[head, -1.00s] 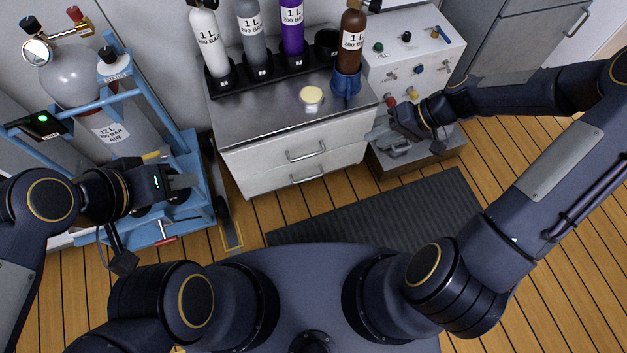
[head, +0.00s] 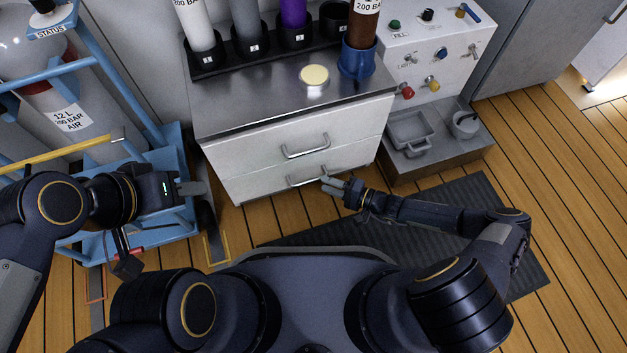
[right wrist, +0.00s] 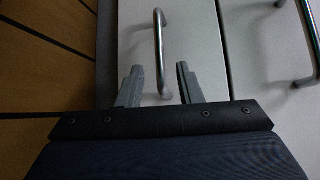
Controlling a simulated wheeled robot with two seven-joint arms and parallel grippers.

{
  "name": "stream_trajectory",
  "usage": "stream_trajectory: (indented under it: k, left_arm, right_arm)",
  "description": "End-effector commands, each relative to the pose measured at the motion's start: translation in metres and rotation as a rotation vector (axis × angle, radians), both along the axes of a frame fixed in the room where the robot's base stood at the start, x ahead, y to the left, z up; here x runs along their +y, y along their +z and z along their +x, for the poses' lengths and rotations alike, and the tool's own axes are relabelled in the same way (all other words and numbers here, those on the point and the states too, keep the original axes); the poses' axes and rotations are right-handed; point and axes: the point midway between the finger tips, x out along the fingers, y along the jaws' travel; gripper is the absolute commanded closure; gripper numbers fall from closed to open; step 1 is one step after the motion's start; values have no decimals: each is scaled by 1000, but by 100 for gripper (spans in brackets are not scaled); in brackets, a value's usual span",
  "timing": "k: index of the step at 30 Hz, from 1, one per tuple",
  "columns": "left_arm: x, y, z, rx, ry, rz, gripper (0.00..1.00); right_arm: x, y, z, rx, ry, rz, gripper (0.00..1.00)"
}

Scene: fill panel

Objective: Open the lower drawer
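The lower drawer (head: 255,187) is a white front low in the metal-topped cabinet, and it looks closed. Its silver bar handle (head: 308,178) also shows in the right wrist view (right wrist: 160,45). My right gripper (head: 328,184) is at the right end of this handle. In the right wrist view my right gripper (right wrist: 160,72) is open, its fingers apart on either side of the handle's line, not closed on it. Whether the bar is between the fingertips in depth I cannot tell. My left gripper (head: 195,188) is left of the cabinet, its finger gap not clear.
The upper drawer (head: 290,140) is closed, with its own handle (head: 305,148) just above. A blue cylinder cart (head: 155,225) stands left. A grey box with trays (head: 435,160) stands right of the drawers. A dark mat (head: 400,235) lies on the floor in front.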

Motion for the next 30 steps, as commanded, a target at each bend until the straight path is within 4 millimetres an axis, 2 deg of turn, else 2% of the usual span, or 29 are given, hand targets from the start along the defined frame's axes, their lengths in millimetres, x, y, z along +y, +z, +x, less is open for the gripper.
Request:
stream_trajectory:
  k: [3, 9, 14, 21, 22, 29, 30]
  left_arm:
    - [0, -11, 0, 0, 0, 0, 64]
    - [0, -21, 0, 0, 0, 0, 64]
    - [0, -23, 0, 0, 0, 0, 64]
    - [0, -23, 0, 0, 0, 0, 64]
    - [0, -23, 0, 0, 0, 0, 64]
    - [0, -23, 0, 0, 0, 0, 64]
    - [0, -23, 0, 0, 0, 0, 64]
  right_arm:
    - [20, -6, 8, -1, 5, 3, 67]
    - [45, -9, 21, 1, 5, 1, 67]
    - [53, -9, 25, 2, 3, 0, 67]
    - [54, -8, 26, 2, 3, 0, 67]
    - [54, -8, 26, 2, 3, 0, 69]
    - [54, -8, 26, 2, 3, 0, 99]
    - [54, -8, 26, 2, 3, 0, 100]
